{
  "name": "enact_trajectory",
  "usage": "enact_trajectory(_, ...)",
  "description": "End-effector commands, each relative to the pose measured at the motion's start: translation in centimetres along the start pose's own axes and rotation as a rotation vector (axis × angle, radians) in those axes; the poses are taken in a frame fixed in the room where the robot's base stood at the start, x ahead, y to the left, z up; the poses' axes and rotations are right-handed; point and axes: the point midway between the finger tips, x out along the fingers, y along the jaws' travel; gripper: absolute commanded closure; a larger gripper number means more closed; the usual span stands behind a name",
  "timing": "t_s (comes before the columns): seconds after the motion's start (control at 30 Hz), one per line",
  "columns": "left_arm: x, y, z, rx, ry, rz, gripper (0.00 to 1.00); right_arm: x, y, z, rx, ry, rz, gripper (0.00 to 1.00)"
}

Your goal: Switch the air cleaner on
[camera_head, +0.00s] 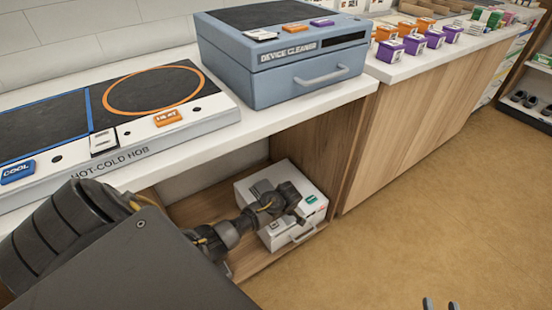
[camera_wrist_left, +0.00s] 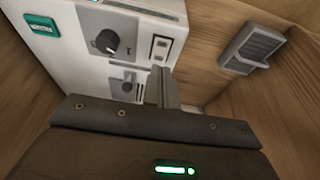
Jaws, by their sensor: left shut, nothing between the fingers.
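A white boxy unit (camera_head: 312,222) stands in the open bay under the counter; its name is not readable, but it may be the air cleaner. In the left wrist view its white face (camera_wrist_left: 75,40) carries a dark round knob (camera_wrist_left: 106,42), a small two-part rocker switch (camera_wrist_left: 158,48) and a teal label (camera_wrist_left: 41,26). My left gripper (camera_wrist_left: 162,85) is shut and empty, its tips close to the face just below the rocker switch in the picture. Contact and switch position cannot be told. My right gripper (camera_head: 440,304) is open and empty at the bottom edge, over the floor.
Wooden walls enclose the bay, with a grey vented fitting (camera_wrist_left: 253,48) on one. Above are a hot-cold hob (camera_head: 215,108) and a blue device cleaner (camera_head: 285,85). Several orange and purple boxes (camera_head: 413,44) stand at the right. The floor (camera_head: 430,200) is clear.

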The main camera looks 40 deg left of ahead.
Motion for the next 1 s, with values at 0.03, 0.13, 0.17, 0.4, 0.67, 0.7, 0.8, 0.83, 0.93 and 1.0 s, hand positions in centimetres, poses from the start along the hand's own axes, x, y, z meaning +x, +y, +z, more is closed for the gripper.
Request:
enact_trajectory(0.03, -1.5, 0.0, 0.2, 0.000, -0.001, 0.002, 1.00, 0.0, 0.0, -0.8, 0.000, -0.001, 0.000, 0.68)
enact_trajectory(0.13, -3.5, -0.1, 0.7, 0.000, -0.002, 0.000, 1.00, 0.0, 0.0, -1.4, 0.000, -0.001, -0.001, 0.68)
enact_trajectory(0.17, -4.1, 0.0, 0.8, 0.001, -0.001, 0.002, 1.00, 0.0, 0.0, -1.5, 0.000, -0.001, -0.001, 0.68)
enact_trajectory(0.4, -7.0, -0.1, 1.4, 0.000, -0.001, -0.001, 1.00, 0.0, 0.0, -2.3, 0.000, 0.000, -0.001, 0.68)
enact_trajectory(0.67, -7.6, -0.1, 1.6, -0.001, -0.001, -0.002, 1.00, 0.0, 0.1, -2.4, 0.000, 0.000, -0.001, 0.68)
enact_trajectory(0.7, -7.6, -0.1, 1.6, -0.001, -0.001, -0.002, 1.00, 0.0, 0.1, -2.4, 0.000, 0.000, -0.001, 0.68)
enact_trajectory(0.8, -7.6, -0.1, 1.6, -0.001, -0.001, -0.002, 1.00, 0.0, 0.1, -2.4, 0.000, 0.000, -0.001, 0.68)
enact_trajectory(0.83, -7.6, -0.1, 1.6, -0.001, -0.001, -0.002, 1.00, 0.0, 0.1, -2.4, 0.000, 0.000, -0.001, 0.68)
enact_trajectory(0.93, -7.6, -0.1, 1.6, -0.001, -0.001, -0.002, 1.00, 0.0, 0.1, -2.3, 0.000, 0.000, 0.000, 0.68)
enact_trajectory(1.0, -7.6, -0.1, 1.6, 0.000, -0.001, -0.002, 1.00, 0.0, 0.1, -2.4, 0.000, 0.000, 0.000, 0.68)
